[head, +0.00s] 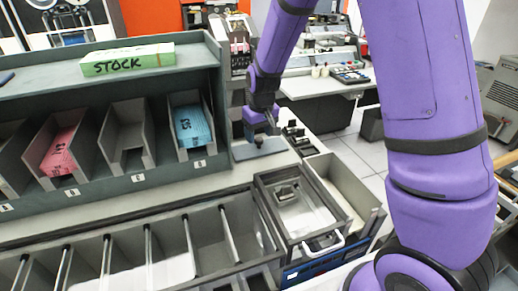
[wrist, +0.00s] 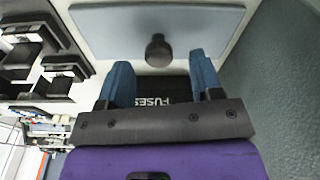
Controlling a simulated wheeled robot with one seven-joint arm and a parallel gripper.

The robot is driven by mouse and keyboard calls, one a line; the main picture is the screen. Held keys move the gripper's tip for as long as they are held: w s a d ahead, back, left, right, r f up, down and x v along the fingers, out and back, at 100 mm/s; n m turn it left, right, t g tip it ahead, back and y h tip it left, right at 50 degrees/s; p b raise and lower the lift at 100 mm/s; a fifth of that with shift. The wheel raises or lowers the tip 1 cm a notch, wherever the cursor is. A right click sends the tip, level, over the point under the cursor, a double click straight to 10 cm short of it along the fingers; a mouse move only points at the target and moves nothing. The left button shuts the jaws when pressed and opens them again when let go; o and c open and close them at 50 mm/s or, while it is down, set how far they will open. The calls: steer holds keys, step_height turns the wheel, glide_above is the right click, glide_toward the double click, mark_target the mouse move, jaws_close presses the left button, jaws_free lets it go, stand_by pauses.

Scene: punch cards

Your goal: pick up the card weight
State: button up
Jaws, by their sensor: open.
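The card weight appears to be a flat grey-blue plate (wrist: 90,22) with a round black knob (wrist: 158,50). In the head view the plate (head: 268,149) lies on the light counter, right of the card rack. My gripper (wrist: 160,64) is open, its two blue fingers pointing toward the plate. In the wrist view the knob shows between and slightly beyond the fingertips, with space on both sides; I cannot tell its depth relative to them. In the head view my gripper (head: 258,124) is just above the plate, and the knob is hard to make out.
The rack (head: 221,120) stands close on the left, with pink cards (head: 62,150), blue cards (head: 193,127) and a green STOCK block (head: 128,61) on top. A grey tray (head: 262,190) sits in front. A dark FUSES panel (wrist: 176,88) shows behind the fingers.

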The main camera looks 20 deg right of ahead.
mark_target(259, 145)
steer(key=shift+w+f, duration=0.15)
steer(key=shift+f, duration=1.25)
steer(key=shift+c, duration=0.2)
jaws_close()
